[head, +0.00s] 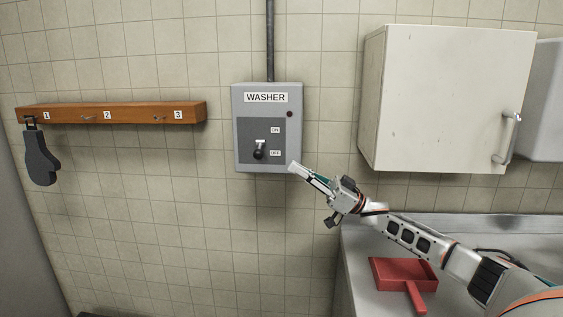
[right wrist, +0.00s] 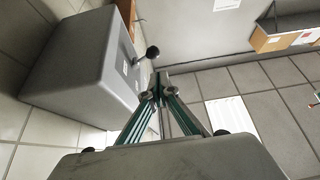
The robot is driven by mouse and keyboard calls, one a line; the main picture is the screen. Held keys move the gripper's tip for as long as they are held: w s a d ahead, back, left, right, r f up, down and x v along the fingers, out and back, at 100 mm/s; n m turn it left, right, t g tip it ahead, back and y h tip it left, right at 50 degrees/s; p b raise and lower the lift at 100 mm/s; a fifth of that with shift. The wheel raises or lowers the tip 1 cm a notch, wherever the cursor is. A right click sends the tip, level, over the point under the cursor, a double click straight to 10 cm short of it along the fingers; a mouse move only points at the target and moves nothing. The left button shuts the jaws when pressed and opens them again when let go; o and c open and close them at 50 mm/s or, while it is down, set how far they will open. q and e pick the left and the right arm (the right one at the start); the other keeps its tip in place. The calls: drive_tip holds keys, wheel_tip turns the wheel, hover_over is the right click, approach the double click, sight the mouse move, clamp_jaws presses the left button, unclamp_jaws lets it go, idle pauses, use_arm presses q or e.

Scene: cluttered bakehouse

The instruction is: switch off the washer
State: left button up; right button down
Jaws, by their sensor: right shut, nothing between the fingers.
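The grey washer switch box (head: 240,130) is on the tiled wall under a conduit and carries a WASHER label. Its black-knobbed lever (head: 259,154) points down, with the knob level with the OFF label. A small dark red lamp (head: 290,114) is at the box's upper right and looks unlit. My right gripper (head: 293,166) is shut and empty, at the box's lower right corner in the head view, right of the lever. In the right wrist view the lever knob (right wrist: 152,51) stands out from the box (right wrist: 80,65), just beyond the closed fingertips (right wrist: 158,82). My left gripper is not in view.
A white wall cabinet (head: 440,95) hangs at the right, above a metal counter (head: 357,270) with a red dustpan-like tool (head: 405,273). A wooden hook rail (head: 60,113) at the left holds a dark mitt (head: 40,160). The wall below the box is clear.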

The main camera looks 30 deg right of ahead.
drive_tip(key=v, duration=0.2)
drive_tip(key=shift+s+d, duration=0.15)
drive_tip(key=shift+d, duration=0.1)
idle(0.5)
